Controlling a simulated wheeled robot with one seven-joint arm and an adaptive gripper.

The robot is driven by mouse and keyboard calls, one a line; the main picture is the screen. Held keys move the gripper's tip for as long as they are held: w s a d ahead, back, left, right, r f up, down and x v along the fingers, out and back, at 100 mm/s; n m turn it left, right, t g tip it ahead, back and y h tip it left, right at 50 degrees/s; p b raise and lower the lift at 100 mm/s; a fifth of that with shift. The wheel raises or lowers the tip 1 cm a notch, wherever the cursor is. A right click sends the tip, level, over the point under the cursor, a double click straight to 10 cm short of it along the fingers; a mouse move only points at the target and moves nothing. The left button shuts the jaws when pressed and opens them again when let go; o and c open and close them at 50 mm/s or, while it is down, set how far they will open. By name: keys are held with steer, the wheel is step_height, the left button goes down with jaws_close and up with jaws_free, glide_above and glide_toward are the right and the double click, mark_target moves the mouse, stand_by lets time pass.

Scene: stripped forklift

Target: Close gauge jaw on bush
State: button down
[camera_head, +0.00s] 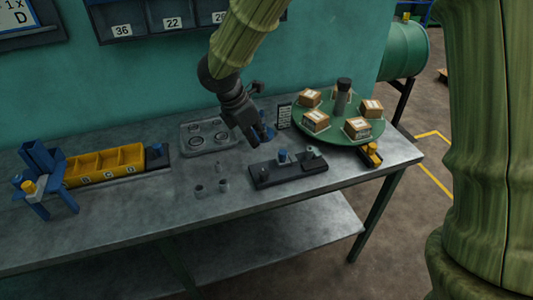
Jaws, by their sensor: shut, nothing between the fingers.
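A dark fixture (290,172), which looks like the gauge, lies on the bench at front centre right. A small blue part (283,156) and a small grey part (310,153) stand on it. I cannot tell which part is the jaw or whether the grey part is the bush. My gripper (254,141) points down, shut and empty, behind and left of the fixture, apart from its blue part. Small grey cylinders (223,185) stand loose on the bench left of the fixture.
A green turntable (341,133) with several boxes and a dark post stands right. A grey tray (207,136) with rings lies behind left. A yellow bin (105,162) and a blue stand (47,181) are far left. The bench's front middle (150,215) is clear.

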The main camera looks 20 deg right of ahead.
steer(key=p, duration=0.2)
glide_above(275, 166)
steer(key=a, duration=0.2)
steer(key=shift+s+a+f, duration=0.1)
steer(key=shift+s+f, duration=0.1)
steer(key=shift+f, duration=2.15)
steer(key=shift+s+a+f, duration=0.1)
steer(key=shift+s+f, duration=0.05)
steer(key=shift+f, duration=2.15)
